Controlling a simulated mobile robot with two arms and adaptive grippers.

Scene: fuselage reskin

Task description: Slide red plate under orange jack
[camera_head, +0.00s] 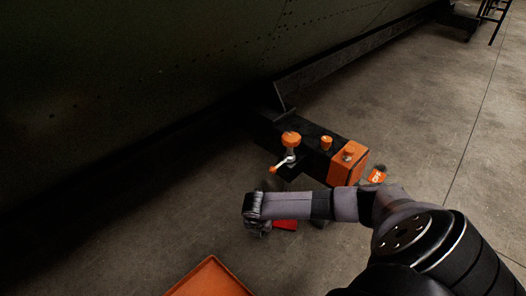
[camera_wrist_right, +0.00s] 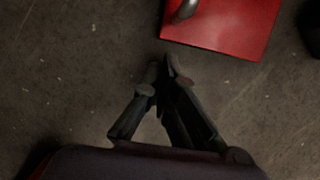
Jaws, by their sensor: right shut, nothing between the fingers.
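The jack (camera_head: 318,150) has a long dark body with an orange end block and orange knobs. It stands on the floor beside the dark green fuselage. The red plate (camera_head: 285,225) lies flat on the floor at the jack's near side, partly hidden by my right arm. In the right wrist view the red plate (camera_wrist_right: 228,24) is at the top, cut off by the frame, with a rounded grey metal part over its upper left. My right gripper (camera_head: 257,231) is low over the floor. Its fingertips (camera_wrist_right: 166,66) are shut, empty and just short of the plate's near edge. My left gripper is out of view.
The fuselage skin (camera_head: 130,70) fills the upper left. An orange tray-like object (camera_head: 211,278) shows at the bottom edge. A small orange-marked item (camera_head: 377,176) is near the jack's right end. The floor is clear at right, with a dark stand (camera_head: 463,16) far off.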

